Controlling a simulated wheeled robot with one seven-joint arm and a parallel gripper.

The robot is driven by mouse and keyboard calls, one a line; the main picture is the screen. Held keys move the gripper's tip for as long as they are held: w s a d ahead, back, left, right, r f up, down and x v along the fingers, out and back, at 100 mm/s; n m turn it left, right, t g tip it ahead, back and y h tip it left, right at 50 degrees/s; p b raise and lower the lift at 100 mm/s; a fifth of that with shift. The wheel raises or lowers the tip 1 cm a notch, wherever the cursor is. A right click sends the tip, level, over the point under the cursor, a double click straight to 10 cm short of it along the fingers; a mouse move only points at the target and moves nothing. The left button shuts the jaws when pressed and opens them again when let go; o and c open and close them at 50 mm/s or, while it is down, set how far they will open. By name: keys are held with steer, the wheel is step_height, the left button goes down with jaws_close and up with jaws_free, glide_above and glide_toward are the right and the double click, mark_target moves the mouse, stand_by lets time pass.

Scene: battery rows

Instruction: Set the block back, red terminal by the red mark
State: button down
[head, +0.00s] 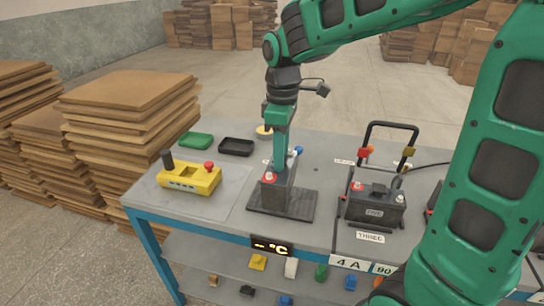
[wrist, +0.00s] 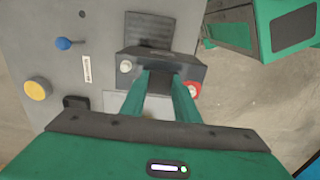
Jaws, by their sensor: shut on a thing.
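My gripper (head: 279,163) is shut on the upper part of a dark grey block (head: 279,193). The block shows in the wrist view (wrist: 140,64), between and beyond the fingers. It has a red terminal (head: 268,177), at left in the head view and at right in the wrist view (wrist: 193,89). A pale terminal (wrist: 126,66) is at its other end. In the head view the block is upright over a dark flat base (head: 306,207) on the bench. I cannot tell whether its bottom touches the base. I cannot make out a red mark on the base.
Block THREE (head: 375,206) stands to the right, with red and yellow clamps (head: 366,152) behind it. A blue-topped post (head: 298,150) is close behind my held block. A yellow control box (head: 189,178), green tray (head: 195,140) and black tray (head: 236,147) are left. Board stacks (head: 125,120) stand beyond the bench.

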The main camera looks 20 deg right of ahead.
steer(key=w+d+f, duration=0.2)
steer(key=w, duration=0.1)
steer(key=shift+w+d+f, duration=0.15)
steer(key=shift+f, duration=2)
steer(key=c, duration=1.4)
jaws_free()
steer(key=shift+f, duration=0.15)
steer(key=shift+o, duration=0.2)
